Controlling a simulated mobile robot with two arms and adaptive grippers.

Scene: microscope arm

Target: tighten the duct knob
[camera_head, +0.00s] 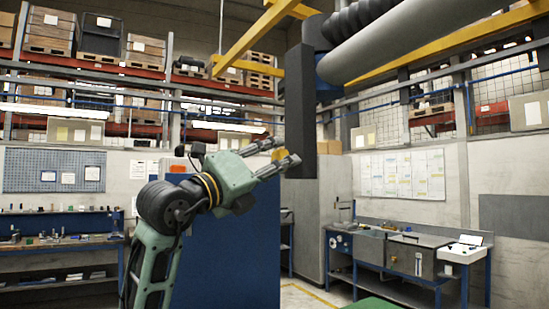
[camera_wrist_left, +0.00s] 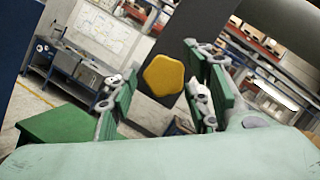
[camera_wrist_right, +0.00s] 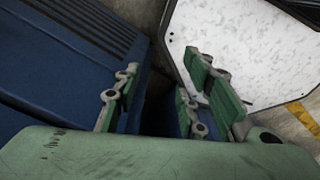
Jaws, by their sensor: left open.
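The yellow, many-sided duct knob (camera_wrist_left: 163,75) shows in the left wrist view, in front of a dark panel and between my left gripper's spread fingers. In the head view it is a small yellow patch (camera_head: 277,153), partly hidden by the fingers, close to the lower part of the dark vertical duct arm (camera_head: 300,108). My left gripper (camera_head: 286,151) is open, its fingertips reaching around the knob's sides; I cannot tell whether they touch it. My right gripper (camera_wrist_right: 160,65) shows only in the right wrist view, open with nothing between its fingers.
A large blue panel (camera_head: 240,235) stands behind my left arm. A workbench (camera_head: 400,255) with equipment is at the right, shelves with boxes (camera_head: 115,45) at the back. In the right wrist view, a blue ribbed surface (camera_wrist_right: 70,50) and a speckled white board (camera_wrist_right: 250,45) lie near the right gripper.

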